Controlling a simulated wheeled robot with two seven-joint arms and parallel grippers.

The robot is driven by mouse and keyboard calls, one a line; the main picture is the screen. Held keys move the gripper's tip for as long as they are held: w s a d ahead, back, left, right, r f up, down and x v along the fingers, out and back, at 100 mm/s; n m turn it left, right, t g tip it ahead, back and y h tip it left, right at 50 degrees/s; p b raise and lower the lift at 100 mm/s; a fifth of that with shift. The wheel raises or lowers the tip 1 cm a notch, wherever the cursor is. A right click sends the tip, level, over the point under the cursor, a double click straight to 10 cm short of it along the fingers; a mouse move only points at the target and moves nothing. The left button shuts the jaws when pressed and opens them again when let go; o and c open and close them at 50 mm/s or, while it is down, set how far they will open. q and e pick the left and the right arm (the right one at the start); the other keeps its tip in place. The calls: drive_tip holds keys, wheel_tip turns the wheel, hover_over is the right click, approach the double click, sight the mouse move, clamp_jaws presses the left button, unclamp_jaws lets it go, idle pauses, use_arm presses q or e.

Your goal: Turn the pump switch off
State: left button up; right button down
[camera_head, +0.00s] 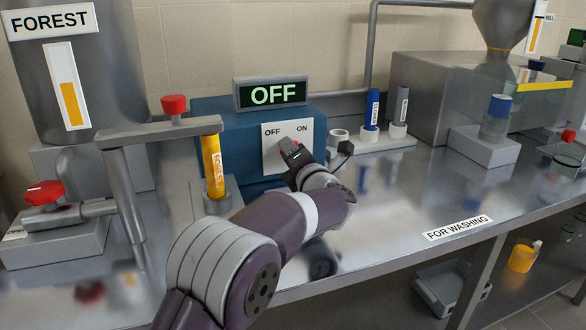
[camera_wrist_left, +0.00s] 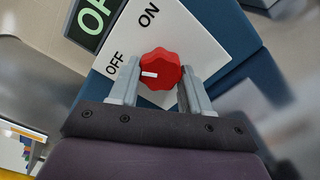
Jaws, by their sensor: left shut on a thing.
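The pump switch is a red knob (camera_wrist_left: 160,66) on a white plate (camera_head: 272,160) marked OFF and ON, on the front of a blue box (camera_head: 215,118). In the left wrist view the knob's white mark points toward the OFF label. The display (camera_head: 271,93) above reads OFF in green. My left gripper (camera_wrist_left: 160,88) is shut on the knob, one finger on each side. In the head view the left gripper (camera_head: 294,153) is at the plate and mostly covers the knob. My right gripper is not in view.
Left of the box stand a yellow tube (camera_head: 213,168) and a pipe with a red valve knob (camera_head: 174,105). Another red valve (camera_head: 44,193) is at far left. Blue and grey capped tubes (camera_head: 373,108) stand right of the plate. The bench (camera_head: 400,190) is clear at front right.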

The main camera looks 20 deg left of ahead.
use_arm(q)
drive_tip(key=shift+f+n+b, duration=0.15)
drive_tip(key=shift+n+b, duration=0.5)
drive_tip(key=shift+n, duration=0.05)
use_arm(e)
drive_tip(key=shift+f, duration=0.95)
use_arm(q)
drive_tip(key=o, duration=1.1)
drive_tip(key=shift+c, duration=0.2)
drive_tip(key=p+v, duration=0.1)
drive_tip(key=v, duration=1.1)
drive_tip(key=shift+s+d, duration=0.2)
drive_tip(key=shift+s, duration=0.1)
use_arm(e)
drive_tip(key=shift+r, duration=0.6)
